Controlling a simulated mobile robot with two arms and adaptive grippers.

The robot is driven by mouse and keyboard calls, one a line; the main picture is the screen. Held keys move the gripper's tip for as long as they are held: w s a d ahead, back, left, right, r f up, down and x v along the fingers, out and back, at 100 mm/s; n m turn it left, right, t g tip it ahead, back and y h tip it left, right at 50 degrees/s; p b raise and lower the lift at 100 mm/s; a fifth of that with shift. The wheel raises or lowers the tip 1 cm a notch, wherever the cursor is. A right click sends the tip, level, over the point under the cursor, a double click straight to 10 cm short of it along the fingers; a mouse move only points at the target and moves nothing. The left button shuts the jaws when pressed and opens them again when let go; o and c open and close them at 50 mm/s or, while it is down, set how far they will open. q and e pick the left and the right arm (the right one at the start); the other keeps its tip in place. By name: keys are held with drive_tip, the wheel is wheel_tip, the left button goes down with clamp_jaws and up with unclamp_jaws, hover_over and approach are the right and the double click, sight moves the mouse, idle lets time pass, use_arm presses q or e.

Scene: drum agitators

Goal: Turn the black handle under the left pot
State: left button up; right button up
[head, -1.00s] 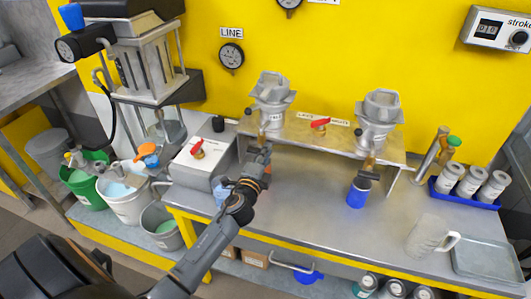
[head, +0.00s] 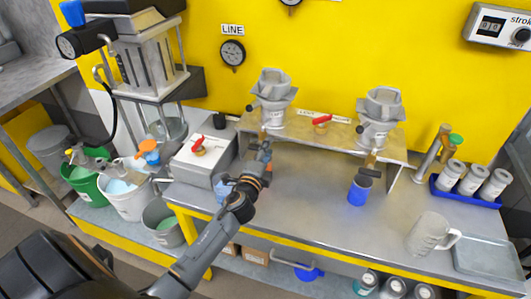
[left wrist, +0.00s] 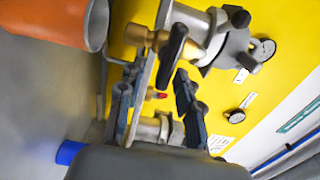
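The left pot (head: 272,90) is a grey metal funnel-shaped vessel on the metal shelf against the yellow wall. In the left wrist view, a brass valve (left wrist: 142,37) under it carries the black handle (left wrist: 173,50). My left gripper (head: 265,146) is just below the left pot and hides most of the valve in the head view. In the left wrist view, the left gripper (left wrist: 158,82) is open, with the handle's end showing between its fingertips. I cannot tell whether a finger touches it. My right gripper is not in view.
The right pot (head: 379,110) stands along the shelf (head: 330,131), with a blue cup (head: 359,191) below it. An orange cup (left wrist: 58,22) is close to my left gripper. The bench middle is clear.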

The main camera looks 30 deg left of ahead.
use_arm(q)
drive_tip(key=v, duration=1.2)
